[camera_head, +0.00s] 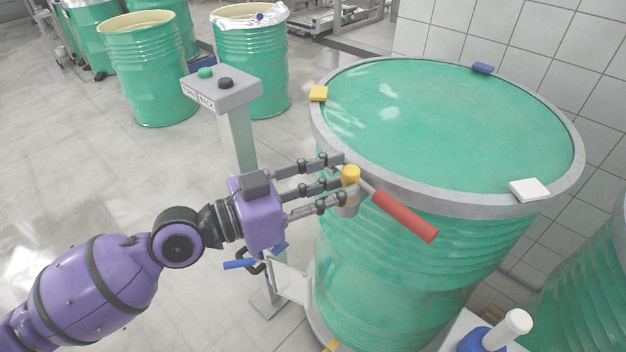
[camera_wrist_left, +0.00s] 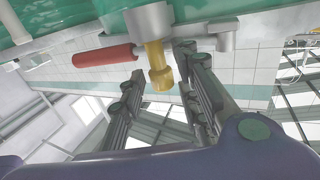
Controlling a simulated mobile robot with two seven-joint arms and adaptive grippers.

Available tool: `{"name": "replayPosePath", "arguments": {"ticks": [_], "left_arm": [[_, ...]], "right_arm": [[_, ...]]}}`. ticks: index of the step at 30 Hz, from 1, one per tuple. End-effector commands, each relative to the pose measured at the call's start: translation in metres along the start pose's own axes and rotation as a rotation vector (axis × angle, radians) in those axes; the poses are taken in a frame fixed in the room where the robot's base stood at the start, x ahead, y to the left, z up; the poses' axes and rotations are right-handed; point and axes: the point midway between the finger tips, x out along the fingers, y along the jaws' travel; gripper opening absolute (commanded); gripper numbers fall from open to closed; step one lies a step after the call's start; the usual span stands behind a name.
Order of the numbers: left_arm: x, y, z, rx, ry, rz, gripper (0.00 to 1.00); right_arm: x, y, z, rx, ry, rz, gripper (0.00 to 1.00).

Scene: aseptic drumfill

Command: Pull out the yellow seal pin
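The yellow seal pin (camera_head: 350,174) sits on the grey fitting (camera_head: 348,204) at the left side of the large green drum, just below its rim. In the left wrist view the pin (camera_wrist_left: 157,66) points towards my palm, with its knobbed end lowest. My left gripper (camera_head: 341,180) is at the fitting with its fingers spread. In the wrist view the fingers of this gripper (camera_wrist_left: 160,72) stand on both sides of the pin, with visible gaps; contact is not visible. A red-handled lever (camera_head: 404,215) extends right from the fitting. My right gripper is out of view.
The closed green drum (camera_head: 450,125) carries yellow, blue and white blocks on its rim. A grey button post (camera_head: 236,135) stands close behind my left gripper. Open green drums (camera_head: 150,70) stand farther back. Clear floor lies left of the post.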

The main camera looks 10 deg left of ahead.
Motion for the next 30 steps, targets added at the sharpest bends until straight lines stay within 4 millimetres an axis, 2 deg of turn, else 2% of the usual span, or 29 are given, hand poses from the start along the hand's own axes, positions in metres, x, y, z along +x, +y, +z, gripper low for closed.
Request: {"name": "replayPosePath", "arguments": {"ticks": [6,14,21,22,23,27,30], "left_arm": [[0.0134,0.001,-0.0005,0.0,0.0,0.002,0.3],[0.014,0.001,0.0016,-0.001,-0.002,0.002,0.3],[0.0138,0.001,0.0015,-0.001,-0.002,0.002,0.0],[0.0138,0.001,0.0014,-0.001,-0.002,0.002,0.0],[0.0138,0.001,0.0015,-0.001,-0.002,0.002,0.17],[0.0138,0.001,0.0014,-0.001,-0.002,0.002,0.0],[0.0137,0.0009,0.0014,-0.001,-0.002,0.002,0.0]], "right_arm": [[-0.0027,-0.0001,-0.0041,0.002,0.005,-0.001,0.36],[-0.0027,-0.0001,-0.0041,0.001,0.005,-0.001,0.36],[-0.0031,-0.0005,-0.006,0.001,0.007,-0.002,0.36],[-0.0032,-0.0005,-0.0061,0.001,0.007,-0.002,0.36],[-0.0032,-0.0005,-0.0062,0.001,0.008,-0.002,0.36],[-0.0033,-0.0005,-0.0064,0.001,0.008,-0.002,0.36],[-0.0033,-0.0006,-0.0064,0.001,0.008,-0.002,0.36]]}}
